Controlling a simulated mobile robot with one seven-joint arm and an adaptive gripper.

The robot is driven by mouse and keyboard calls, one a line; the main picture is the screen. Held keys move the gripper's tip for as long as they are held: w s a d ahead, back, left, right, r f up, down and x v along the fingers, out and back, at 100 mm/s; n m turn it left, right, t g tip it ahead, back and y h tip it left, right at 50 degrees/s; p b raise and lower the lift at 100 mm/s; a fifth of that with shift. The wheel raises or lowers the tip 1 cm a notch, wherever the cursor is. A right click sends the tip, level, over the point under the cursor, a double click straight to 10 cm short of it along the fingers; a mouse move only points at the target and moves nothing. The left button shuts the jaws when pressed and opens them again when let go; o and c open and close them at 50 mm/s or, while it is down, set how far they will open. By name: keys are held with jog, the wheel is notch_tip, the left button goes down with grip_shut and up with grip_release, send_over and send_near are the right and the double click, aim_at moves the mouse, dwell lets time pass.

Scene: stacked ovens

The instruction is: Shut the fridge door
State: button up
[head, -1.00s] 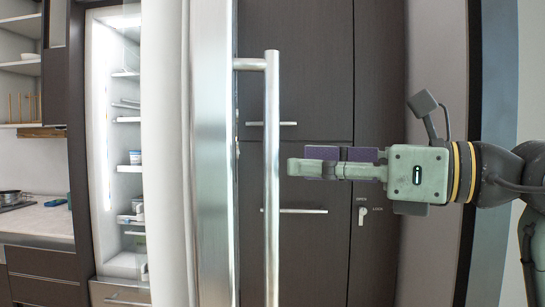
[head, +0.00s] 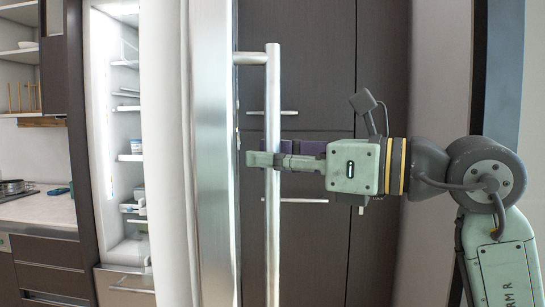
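The fridge door (head: 212,180) stands open, its steel edge facing me. Its long upright bar handle (head: 273,230) is on the right side of that edge. The lit fridge interior (head: 125,100) shows to the left. My gripper (head: 265,160) reaches in from the right at mid-height of the handle. Its near grey finger crosses in front of the bar, with the tip close to the door edge.
Dark tall cabinets (head: 330,80) with bar handles stand behind my gripper. A counter (head: 35,210) and open shelves (head: 20,75) are at far left. The fridge shelves hold a few small items. A drawer front (head: 125,288) is below the interior.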

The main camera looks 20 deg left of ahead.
grip_shut()
jog(key=shift+s, duration=0.1)
dwell(0.6)
